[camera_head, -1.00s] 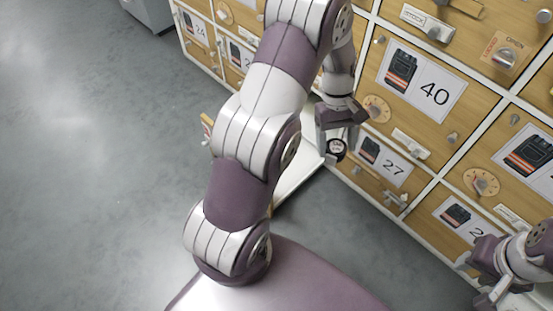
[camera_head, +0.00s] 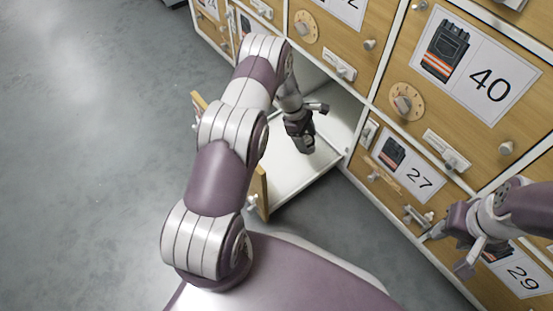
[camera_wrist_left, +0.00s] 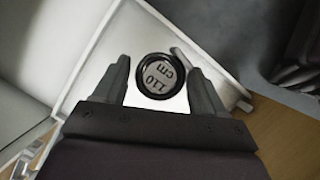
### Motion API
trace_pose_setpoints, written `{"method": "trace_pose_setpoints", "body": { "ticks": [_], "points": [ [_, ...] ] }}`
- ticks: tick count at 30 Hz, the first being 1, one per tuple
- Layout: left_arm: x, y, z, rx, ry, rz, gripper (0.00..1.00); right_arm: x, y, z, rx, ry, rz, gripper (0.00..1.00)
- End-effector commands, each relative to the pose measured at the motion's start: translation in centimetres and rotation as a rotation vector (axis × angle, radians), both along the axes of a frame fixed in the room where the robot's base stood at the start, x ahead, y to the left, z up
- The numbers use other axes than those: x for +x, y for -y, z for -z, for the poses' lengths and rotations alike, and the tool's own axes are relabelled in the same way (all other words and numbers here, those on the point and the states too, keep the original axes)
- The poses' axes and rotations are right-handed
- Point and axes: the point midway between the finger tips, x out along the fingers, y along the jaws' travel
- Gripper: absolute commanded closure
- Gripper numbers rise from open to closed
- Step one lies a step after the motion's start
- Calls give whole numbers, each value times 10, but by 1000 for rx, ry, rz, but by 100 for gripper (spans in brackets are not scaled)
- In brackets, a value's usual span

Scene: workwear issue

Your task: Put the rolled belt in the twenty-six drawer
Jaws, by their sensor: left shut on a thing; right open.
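The rolled belt (camera_wrist_left: 160,76) is a black coil with a pale "110 cm" face, seen between the fingers in the left wrist view. My left gripper (camera_head: 304,145) is shut on it and points down over the white inside of an open drawer (camera_head: 330,107). In the head view the belt is hidden by the gripper. The drawer stands pulled out left of drawer 27; its front (camera_head: 262,190) faces away, so its number cannot be read. I cannot tell how far the belt is above the drawer floor. My right gripper (camera_head: 452,250) is open and empty.
The cabinet has wooden drawer fronts with labels, dials and latches: 40 (camera_head: 490,85), 27 (camera_head: 418,182) and 29 (camera_head: 522,280). My right gripper is close to the lower fronts. Grey floor (camera_head: 80,150) is clear at left.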

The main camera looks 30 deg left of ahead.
Motion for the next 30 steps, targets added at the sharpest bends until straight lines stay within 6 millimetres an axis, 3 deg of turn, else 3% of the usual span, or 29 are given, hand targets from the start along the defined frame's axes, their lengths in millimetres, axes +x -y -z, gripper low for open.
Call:
{"method": "trace_pose_setpoints", "body": {
  "ticks": [1, 3, 10, 14, 20, 30],
  "points": [
    [-4, -15, 19, 0, 0, -6, 64, 0, 0, 20, 0, 0, 0, 57],
    [-11, -36, 34, -1, -2, -6, 64, 0, 0, 36, 0, -1, 0, 57],
    [-25, -87, 60, 0, 0, 0, 64, 0, 0, 69, 0, -1, 0, 57],
    [-28, -95, 65, -1, -1, 4, 64, 0, 0, 75, 0, -1, 0, 57],
    [-28, -95, 104, -1, -2, 4, 64, 0, 0, 111, 0, -1, 0, 57],
    [-28, -95, 101, -1, -2, 4, 63, 0, 0, 107, 0, 0, 0, 57]
  ]
}}
